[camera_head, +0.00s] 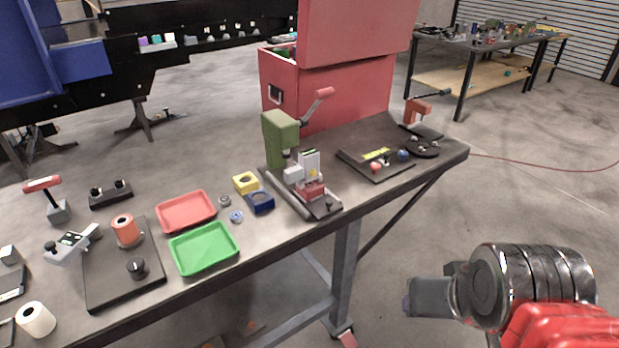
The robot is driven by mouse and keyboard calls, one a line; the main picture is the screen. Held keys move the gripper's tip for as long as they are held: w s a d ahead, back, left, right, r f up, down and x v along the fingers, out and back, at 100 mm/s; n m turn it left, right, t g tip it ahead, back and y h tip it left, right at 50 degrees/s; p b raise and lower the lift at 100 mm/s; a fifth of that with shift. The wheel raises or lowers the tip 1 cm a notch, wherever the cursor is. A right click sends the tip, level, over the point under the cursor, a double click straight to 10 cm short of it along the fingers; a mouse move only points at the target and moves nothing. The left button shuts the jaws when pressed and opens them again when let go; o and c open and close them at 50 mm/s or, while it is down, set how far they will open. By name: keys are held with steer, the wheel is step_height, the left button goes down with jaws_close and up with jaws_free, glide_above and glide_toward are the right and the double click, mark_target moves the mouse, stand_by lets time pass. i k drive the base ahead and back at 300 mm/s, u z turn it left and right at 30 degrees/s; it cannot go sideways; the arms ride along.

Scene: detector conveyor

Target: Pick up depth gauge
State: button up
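A small grey tool with a display-like face (72,241) lies at the left edge of a black plate on the workbench, at the left of the view. It looks like the depth gauge, but I cannot be sure at this size. My gripper (412,298) is at the lower right, beyond the bench's front edge and far from the tool. It points left and is seen from the side, so its finger gap is hidden. I see nothing held in it.
The grey workbench (210,280) carries a black plate (112,292), a red tray (186,228), a green tray (225,262), a green press (281,135) and a red-handled tool (45,185). A red cabinet (340,95) stands behind. Open floor lies around my gripper.

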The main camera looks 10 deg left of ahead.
mark_target(308, 160)
steer(key=u, duration=0.7)
steer(key=i, duration=0.95)
steer(key=z, duration=0.15)
steer(key=k, duration=0.5)
steer(key=u, duration=1.85)
